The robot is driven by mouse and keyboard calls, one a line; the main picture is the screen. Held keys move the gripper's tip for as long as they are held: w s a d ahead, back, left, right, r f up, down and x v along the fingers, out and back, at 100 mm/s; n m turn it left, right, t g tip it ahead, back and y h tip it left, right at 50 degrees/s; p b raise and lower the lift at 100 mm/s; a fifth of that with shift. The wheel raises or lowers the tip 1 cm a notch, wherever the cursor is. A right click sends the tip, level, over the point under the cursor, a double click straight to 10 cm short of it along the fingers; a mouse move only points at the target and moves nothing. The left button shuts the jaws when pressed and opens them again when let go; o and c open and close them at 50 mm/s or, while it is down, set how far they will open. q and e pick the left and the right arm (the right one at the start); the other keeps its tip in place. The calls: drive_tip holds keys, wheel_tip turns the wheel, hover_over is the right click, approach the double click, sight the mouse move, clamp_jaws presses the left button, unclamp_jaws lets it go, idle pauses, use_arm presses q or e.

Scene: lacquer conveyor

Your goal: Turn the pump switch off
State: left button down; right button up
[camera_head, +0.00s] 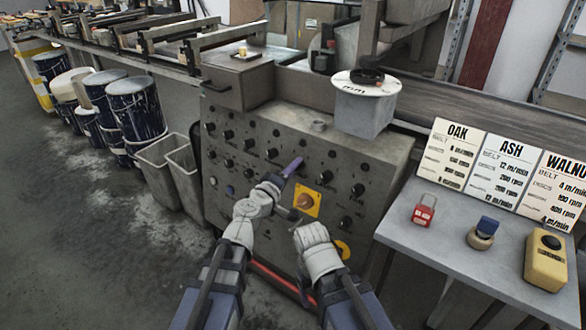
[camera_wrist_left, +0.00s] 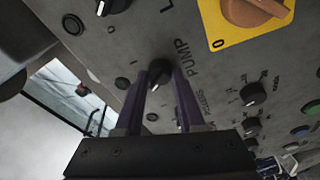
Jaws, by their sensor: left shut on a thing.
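The control panel (camera_head: 262,140) is a grey face with rows of black knobs. The pump switch (camera_wrist_left: 158,68) is a small black knob beside the label PUMP in the left wrist view. My left gripper (camera_head: 294,164) is at the panel, its purple fingers on either side of this knob and shut on it. In the head view the fingers hide the knob. The label's smaller lettering is too blurred to read. My right gripper (camera_head: 287,212) is low in front of the panel; its fingers are not clear.
An orange rotary switch (camera_head: 306,202) on a yellow plate is close by, right of my left gripper. Other black knobs surround it. A grey side table (camera_head: 440,249) at right holds a red padlock (camera_head: 423,210), a blue-topped stamp-like piece (camera_head: 484,232), a yellow button box (camera_head: 545,262) and recipe cards.

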idle(0.4)
use_arm(q)
drive_tip(key=c, duration=0.5)
unclamp_jaws()
drive_tip(key=shift+s, duration=0.1)
